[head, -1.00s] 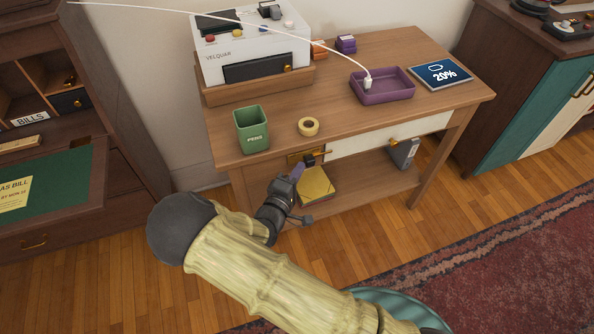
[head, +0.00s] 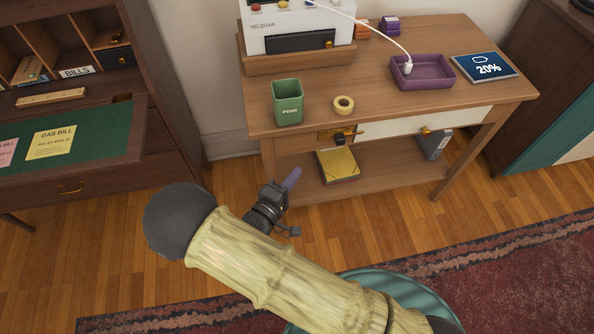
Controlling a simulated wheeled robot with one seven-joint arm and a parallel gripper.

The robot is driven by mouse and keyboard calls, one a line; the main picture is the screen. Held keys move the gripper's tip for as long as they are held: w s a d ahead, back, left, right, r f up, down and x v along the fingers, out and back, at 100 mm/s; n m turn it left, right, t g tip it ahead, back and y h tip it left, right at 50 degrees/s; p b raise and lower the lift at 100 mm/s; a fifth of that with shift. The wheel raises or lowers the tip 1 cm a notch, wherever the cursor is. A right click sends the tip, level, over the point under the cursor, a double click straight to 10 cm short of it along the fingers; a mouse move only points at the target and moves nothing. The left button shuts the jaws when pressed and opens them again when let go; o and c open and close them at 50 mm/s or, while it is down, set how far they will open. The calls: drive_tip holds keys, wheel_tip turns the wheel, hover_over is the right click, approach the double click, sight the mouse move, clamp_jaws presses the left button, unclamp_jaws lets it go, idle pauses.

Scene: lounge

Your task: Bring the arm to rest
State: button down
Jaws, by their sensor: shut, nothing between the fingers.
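My arm (head: 285,270), with pale bamboo-like links and a dark rounded elbow, reaches across the lower middle of the head view. It is bent, and its dark wrist points up and right. My gripper (head: 291,179) shows as a purple fingertip beyond the wrist. It is shut and empty, over the floor in front of the wooden desk (head: 440,60), to the left of and below the drawer front. The far side of the fingers is hidden.
A green pen cup (head: 288,103), a tape roll (head: 343,105) and a purple tray (head: 423,73) stand on the desk. A bureau (head: 140,120) stands left. Wood floor (head: 100,235) is clear between them.

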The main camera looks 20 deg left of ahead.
drive_tip(key=shift+w+d, duration=0.1)
drive_tip(key=shift+w, duration=0.05)
drive_tip(key=w+d+r+m+g+y+p, duration=0.2)
drive_tip(key=w+d+r+m+g+p, duration=0.4)
drive_tip(key=r, duration=0.4)
drive_tip(key=w+d+r+m+g+y+p, duration=0.1)
drive_tip(key=w+d+r+m+g+p, duration=0.3)
drive_tip(key=w+d+r+p, duration=0.4)
drive_tip(key=s+d+r+m+g+p, duration=0.2)
drive_tip(key=s+d+r+p, duration=0.3)
drive_tip(key=d+r, duration=0.5)
drive_tip(key=s+d+r+m+g+p, duration=0.3)
drive_tip(key=s+d+r+m+p, duration=0.1)
drive_tip(key=s+d+r, duration=0.6)
drive_tip(key=shift+s+d+p, duration=0.2)
drive_tip(key=shift+d+p, duration=0.1)
drive_tip(key=shift+p, duration=0.1)
drive_tip(key=shift+r, duration=0.1)
drive_tip(key=shift+w, duration=0.1)
